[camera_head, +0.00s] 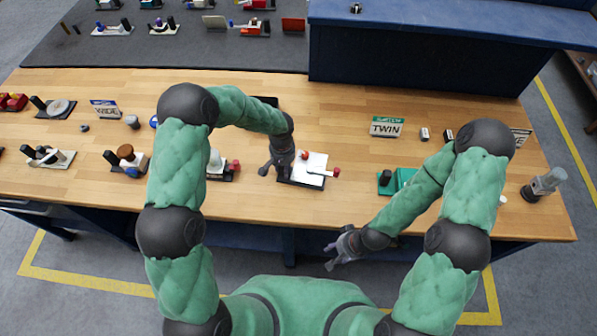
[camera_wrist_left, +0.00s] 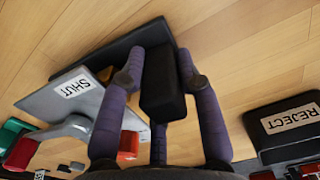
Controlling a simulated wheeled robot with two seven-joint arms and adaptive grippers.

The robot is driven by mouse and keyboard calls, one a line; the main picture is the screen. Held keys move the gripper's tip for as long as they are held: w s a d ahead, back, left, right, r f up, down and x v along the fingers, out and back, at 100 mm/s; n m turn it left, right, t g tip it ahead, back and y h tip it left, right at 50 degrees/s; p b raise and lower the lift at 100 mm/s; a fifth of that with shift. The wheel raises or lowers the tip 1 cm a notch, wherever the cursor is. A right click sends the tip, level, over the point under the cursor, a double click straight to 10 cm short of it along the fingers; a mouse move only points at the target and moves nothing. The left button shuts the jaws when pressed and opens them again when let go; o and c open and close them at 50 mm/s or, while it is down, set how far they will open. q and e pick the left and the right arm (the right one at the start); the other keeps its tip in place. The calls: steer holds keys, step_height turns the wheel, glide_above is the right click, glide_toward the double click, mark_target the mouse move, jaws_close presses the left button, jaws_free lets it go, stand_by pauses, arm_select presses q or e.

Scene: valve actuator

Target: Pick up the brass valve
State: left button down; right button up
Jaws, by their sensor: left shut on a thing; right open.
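My left gripper (camera_head: 272,170) is at the table's middle, over the left side of a unit with a white plate (camera_head: 313,165), a dark base and red knobs. In the left wrist view, its fingers (camera_wrist_left: 160,82) are shut on an upright black block (camera_wrist_left: 163,88) on that unit's dark base. A small brass-coloured part (camera_wrist_left: 105,74) shows beside the block, mostly hidden by a finger. A plate labelled SHUT (camera_wrist_left: 75,88) lies left of it. My right gripper (camera_head: 343,247) is open and empty, in front of the table edge.
A unit with a brown knob (camera_head: 125,152) stands left on the wooden table. A green unit (camera_head: 404,178) stands right, near the TWIN sign (camera_head: 386,127). A black REJECT block (camera_wrist_left: 285,125) is near the gripper.

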arm_select(q)
steer(key=shift+r, duration=0.15)
step_height(320, 180, up, 9)
steer(key=shift+f, duration=0.2)
steer(key=shift+s+d+f, duration=0.1)
steer(key=shift+f, duration=1.95)
steer(key=shift+s+d+f, duration=0.1)
steer(key=shift+f, duration=1.9)
steer(key=shift+f, duration=0.35)
steer(key=shift+s+f, duration=0.1)
steer(key=shift+f, duration=0.05)
